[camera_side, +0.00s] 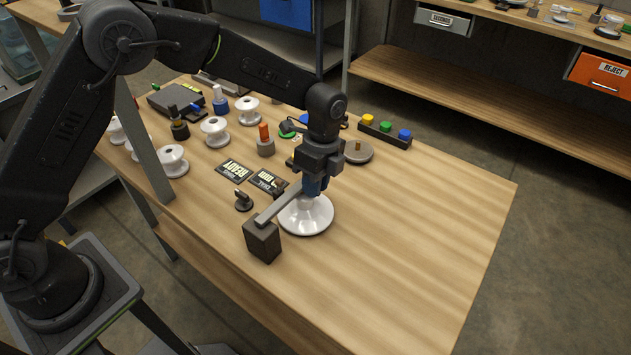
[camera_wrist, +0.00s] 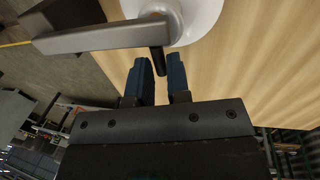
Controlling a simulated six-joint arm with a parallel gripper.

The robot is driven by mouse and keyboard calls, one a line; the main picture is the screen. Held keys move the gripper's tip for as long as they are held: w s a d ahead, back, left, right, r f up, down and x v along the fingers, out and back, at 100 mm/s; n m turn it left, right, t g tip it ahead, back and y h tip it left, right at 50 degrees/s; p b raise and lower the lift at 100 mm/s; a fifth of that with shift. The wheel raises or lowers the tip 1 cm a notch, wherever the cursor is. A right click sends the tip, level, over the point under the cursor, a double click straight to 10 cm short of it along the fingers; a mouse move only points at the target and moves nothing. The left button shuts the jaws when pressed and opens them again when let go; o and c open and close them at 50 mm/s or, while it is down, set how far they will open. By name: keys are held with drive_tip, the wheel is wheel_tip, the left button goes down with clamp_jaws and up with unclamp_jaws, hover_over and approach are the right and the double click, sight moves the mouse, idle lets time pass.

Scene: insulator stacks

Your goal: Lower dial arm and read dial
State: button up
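The dial arm (camera_side: 280,206) is a grey bar running from a dark block (camera_side: 262,240) out over a white insulator (camera_side: 306,220). In the wrist view the bar (camera_wrist: 95,40) crosses the upper left, and a dark peg (camera_wrist: 158,60) sticks out near its end. My gripper (camera_side: 313,187) is at the bar's far end, above the insulator.
A READY card (camera_side: 234,171) lies beside the dial card. Several white spools (camera_side: 214,131) and a small dark knob (camera_side: 243,200) are to the left. A strip with coloured buttons (camera_side: 385,133) is at the back. The table's right side is clear.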

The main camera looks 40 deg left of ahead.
clamp_jaws()
drive_tip(key=shift+s+r, duration=0.15)
drive_tip(key=shift+r, duration=0.55)
drive_tip(key=shift+o, duration=2.2)
unclamp_jaws()
wheel_tip(320, 180, up, 14)
drive_tip(key=w, duration=0.2)
drive_tip(key=shift+w+f, duration=0.25)
drive_tip(key=shift+w, duration=0.1)
